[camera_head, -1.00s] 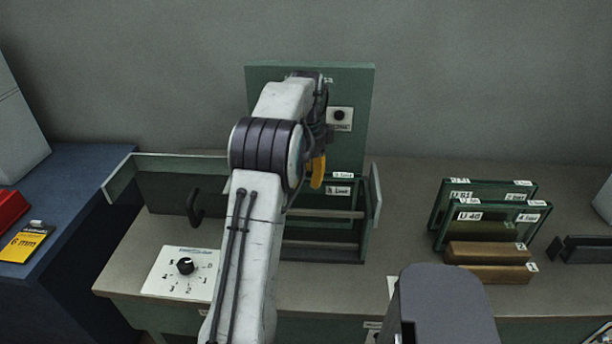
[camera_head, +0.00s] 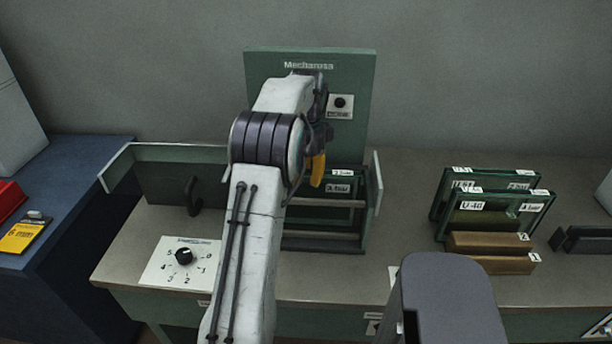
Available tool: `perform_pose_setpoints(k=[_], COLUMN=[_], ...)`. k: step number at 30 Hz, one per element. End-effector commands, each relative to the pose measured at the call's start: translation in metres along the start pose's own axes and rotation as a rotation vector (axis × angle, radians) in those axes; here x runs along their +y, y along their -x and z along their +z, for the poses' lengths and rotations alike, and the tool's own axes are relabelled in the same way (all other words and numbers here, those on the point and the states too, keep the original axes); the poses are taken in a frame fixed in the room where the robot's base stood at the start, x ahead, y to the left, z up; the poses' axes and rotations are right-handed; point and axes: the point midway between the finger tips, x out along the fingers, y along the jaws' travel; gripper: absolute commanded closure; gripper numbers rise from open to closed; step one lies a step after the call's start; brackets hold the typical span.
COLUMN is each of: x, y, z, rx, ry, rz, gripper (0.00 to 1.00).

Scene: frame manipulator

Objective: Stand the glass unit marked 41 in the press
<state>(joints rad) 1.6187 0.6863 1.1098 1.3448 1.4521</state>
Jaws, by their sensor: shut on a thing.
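My gripper (camera_head: 319,166) is in front of the press (camera_head: 312,75), with one yellow finger showing and the rest hidden behind my arm. It is shut on a dark green-framed glass unit (camera_head: 347,196) held upright at the press. Small white labels show on the unit's right part; its number is hidden or too small to read. I cannot tell whether its lower edge touches the press. Two other green-framed units stand at the right: one marked U-40 (camera_head: 520,207) in front, one behind it (camera_head: 512,176) with a mark like U-51.
Brown blocks (camera_head: 495,264) lie before the units at right, and a dark bracket (camera_head: 585,240) lies beyond them. A dial plate (camera_head: 182,263) is on the bench's left front. A dark handle (camera_head: 192,196) stands out left of my arm. Bare bench (camera_head: 405,210) lies between press and units.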

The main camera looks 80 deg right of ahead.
Motion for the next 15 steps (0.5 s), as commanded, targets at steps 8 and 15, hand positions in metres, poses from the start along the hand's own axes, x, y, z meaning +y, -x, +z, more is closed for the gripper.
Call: perform_pose_setpoints(k=[8,15], x=[-0.0005,-0.0003], y=[0.0009,-0.0023], z=[-0.0001,-0.0001], rx=[0.0,0.0], ry=[0.0,0.0], rz=[-0.004,-0.003], gripper=[1.0,1.0])
